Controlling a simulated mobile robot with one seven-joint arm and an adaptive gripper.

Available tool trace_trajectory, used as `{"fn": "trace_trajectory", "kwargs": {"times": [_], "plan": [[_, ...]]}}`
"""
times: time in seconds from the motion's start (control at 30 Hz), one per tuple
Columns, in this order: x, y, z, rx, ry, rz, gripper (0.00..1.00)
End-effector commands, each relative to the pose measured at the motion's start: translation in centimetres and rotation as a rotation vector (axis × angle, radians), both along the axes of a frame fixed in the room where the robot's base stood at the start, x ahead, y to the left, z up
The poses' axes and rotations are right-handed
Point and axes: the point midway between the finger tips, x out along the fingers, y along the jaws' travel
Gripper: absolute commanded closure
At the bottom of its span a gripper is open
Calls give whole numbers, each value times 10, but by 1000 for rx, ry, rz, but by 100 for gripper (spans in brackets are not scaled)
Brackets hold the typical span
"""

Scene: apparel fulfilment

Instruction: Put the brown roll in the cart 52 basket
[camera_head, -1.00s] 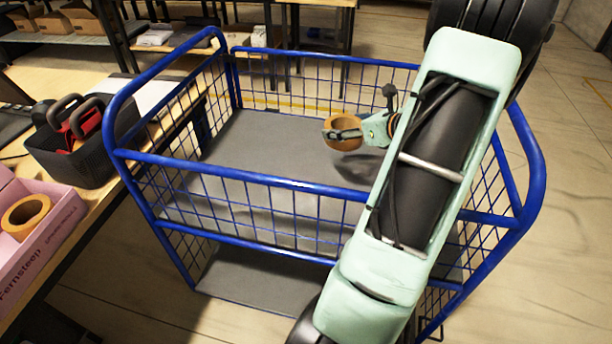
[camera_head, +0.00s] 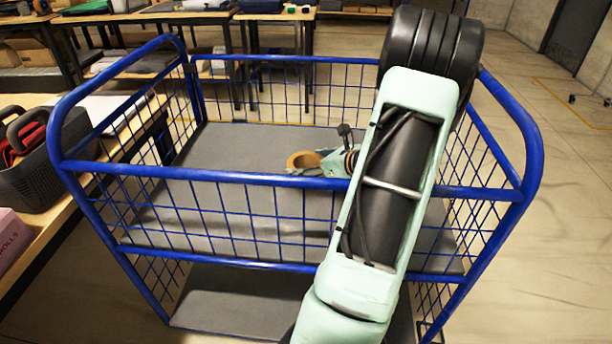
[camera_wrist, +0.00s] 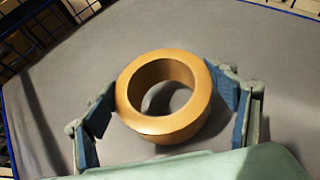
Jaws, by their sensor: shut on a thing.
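The brown roll (camera_head: 302,160) is held in my gripper (camera_head: 322,163), inside the blue wire cart basket (camera_head: 250,181). In the wrist view the roll (camera_wrist: 130,92) sits between the two blue-padded fingers of my gripper (camera_wrist: 163,98), one on each side of it. The grey basket floor (camera_head: 240,140) lies beneath it. I cannot tell whether the roll touches the floor. The near rail passes in front of my gripper's lower edge in the head view. No cart number is readable.
A table (camera_head: 60,220) at the left holds a dark grey caddy (camera_head: 45,175) and part of a pink box (camera_head: 8,240). Tables with goods stand behind the cart. Blue rails surround the basket, and its floor around the roll is clear.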

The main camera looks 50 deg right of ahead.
Motion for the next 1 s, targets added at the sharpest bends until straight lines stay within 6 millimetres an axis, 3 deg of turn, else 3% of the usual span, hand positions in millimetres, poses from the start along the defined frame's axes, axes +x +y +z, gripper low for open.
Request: {"fn": "trace_trajectory", "kwargs": {"times": [0.2, 0.57, 0.6, 0.77, 1.0], "plan": [[0, 0, -32, 1, -1, 0, 52], [0, 0, -35, 0, -1, 0, 52], [0, 0, -36, 0, 0, 0, 20], [0, 0, -35, 0, 0, 0, 4], [0, 0, -35, 0, 0, 0, 4]]}}
